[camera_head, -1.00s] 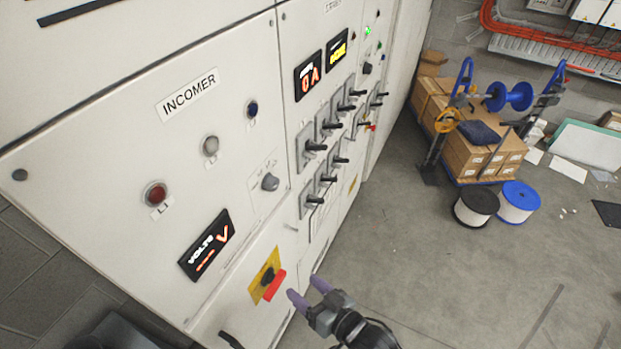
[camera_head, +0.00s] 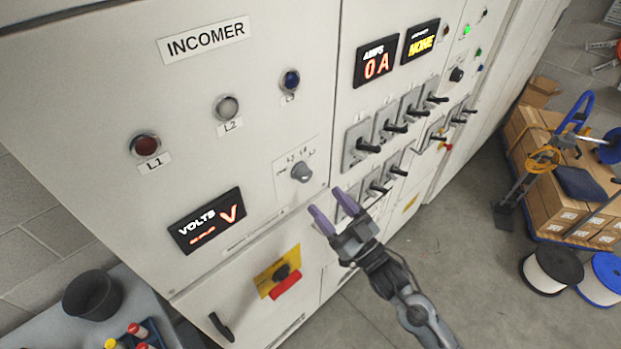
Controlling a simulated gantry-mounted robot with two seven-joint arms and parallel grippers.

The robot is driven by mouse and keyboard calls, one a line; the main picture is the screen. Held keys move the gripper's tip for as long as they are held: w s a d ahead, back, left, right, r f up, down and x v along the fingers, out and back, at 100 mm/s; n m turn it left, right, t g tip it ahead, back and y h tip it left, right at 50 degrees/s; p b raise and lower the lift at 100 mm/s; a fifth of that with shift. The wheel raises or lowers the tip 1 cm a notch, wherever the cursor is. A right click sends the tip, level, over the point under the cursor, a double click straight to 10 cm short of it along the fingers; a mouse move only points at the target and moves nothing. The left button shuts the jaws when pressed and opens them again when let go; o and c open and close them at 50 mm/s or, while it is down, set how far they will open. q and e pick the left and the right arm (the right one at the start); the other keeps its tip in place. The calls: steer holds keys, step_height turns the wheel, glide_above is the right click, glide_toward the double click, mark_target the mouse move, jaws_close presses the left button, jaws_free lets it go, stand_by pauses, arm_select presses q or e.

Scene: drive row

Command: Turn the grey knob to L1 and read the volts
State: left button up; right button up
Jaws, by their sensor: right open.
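The grey knob (camera_head: 302,172) sits on a small plate with position labels on the INCOMER panel. The labels are too small to read surely, and I cannot tell where the knob points. The volts display (camera_head: 207,220) is lower left of it, showing "VOLTS", a "V" and a small orange mark that looks like dashes. My right gripper (camera_head: 329,206) is open and empty, its two purple fingers just below and right of the knob in the picture, apart from it. My left gripper is not in view.
Red L1 (camera_head: 145,145), pale L2 (camera_head: 227,107) and blue L3 (camera_head: 290,80) lamps line the panel. A red-and-yellow rotary switch (camera_head: 281,274) is below the knob. Several black-handled switches (camera_head: 367,147) stick out to the right. A table (camera_head: 62,318) with a black pot (camera_head: 93,296) stands lower left.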

mark_target(307, 179)
steer(key=p+x, duration=0.1)
steer(key=x, duration=0.6)
steer(key=shift+w+r+p, duration=0.1)
steer(key=shift+w+p, duration=0.05)
steer(key=shift+p, duration=0.2)
steer(key=c, duration=0.9)
steer(key=shift+a+m, duration=0.1)
steer(key=shift+m, duration=0.5)
steer(key=m+t+h+p, duration=0.1)
steer(key=m, duration=0.1)
steer(key=shift+r+m+h, duration=0.15)
steer(key=shift+m+h, duration=0.15)
steer(key=shift+m, duration=0.1)
steer(key=shift+s+m+t+h+p, duration=0.2)
steer(key=shift+m+t+h+p, duration=0.4)
steer(key=shift+m, duration=0.6)
steer(key=shift+c, duration=0.7)
steer(key=shift+m+h+p, duration=1.1)
steer(key=shift+m, duration=1.1)
steer(key=shift+f+m, duration=0.2)
steer(key=shift+m, duration=0.1)
